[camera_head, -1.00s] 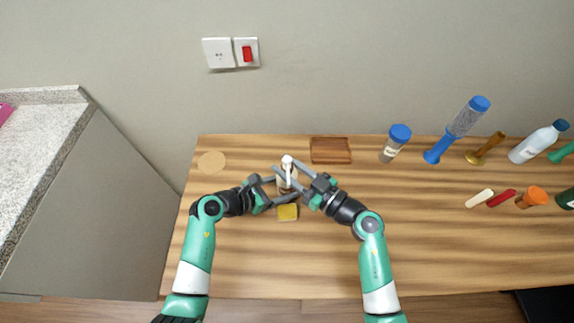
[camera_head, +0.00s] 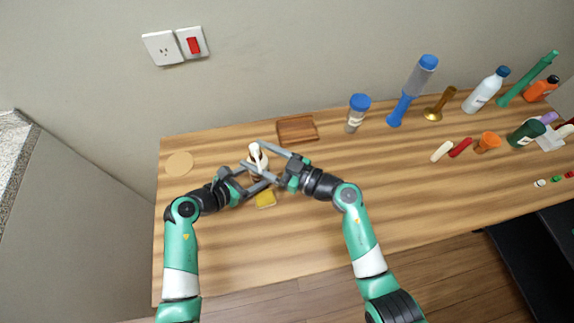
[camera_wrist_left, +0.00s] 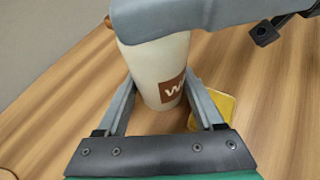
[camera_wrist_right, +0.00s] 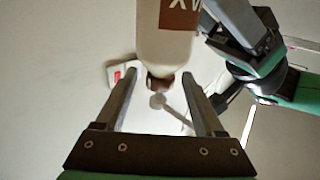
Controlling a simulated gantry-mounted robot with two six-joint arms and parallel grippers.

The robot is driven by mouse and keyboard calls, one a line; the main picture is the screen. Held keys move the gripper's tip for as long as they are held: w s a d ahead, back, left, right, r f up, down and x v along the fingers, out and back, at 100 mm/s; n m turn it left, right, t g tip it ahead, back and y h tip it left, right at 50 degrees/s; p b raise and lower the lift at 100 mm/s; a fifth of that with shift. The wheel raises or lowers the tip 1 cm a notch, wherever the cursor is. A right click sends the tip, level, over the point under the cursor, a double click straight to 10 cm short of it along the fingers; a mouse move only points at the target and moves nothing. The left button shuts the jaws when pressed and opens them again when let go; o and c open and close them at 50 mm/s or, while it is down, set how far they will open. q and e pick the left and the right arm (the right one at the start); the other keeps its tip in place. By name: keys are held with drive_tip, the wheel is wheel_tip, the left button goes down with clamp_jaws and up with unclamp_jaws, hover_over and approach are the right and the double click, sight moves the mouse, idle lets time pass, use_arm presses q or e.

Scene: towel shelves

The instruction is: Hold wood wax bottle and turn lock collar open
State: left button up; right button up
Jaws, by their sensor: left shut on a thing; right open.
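My left gripper (camera_wrist_left: 160,88) is shut on the bottle's body, one finger on each side. The brown lock collar (camera_wrist_right: 159,84) and pale nozzle (camera_wrist_right: 157,101) show in the right wrist view. My right gripper (camera_wrist_right: 160,78) is open, with its fingers on either side of the collar; I cannot tell whether they touch it. In the left wrist view a grey finger hides the bottle's top.
A yellow block (camera_head: 265,199) lies just in front of the bottle. A brown tray (camera_head: 297,129) is behind to the right and a round cork-coloured disc (camera_head: 179,164) to the left. A blue-capped jar (camera_head: 357,113) and several other items stand further right. The table's front is clear.

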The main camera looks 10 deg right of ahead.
drive_tip(key=v, duration=1.1)
drive_tip(key=shift+s, duration=0.1)
use_arm(q)
drive_tip(key=o, duration=1)
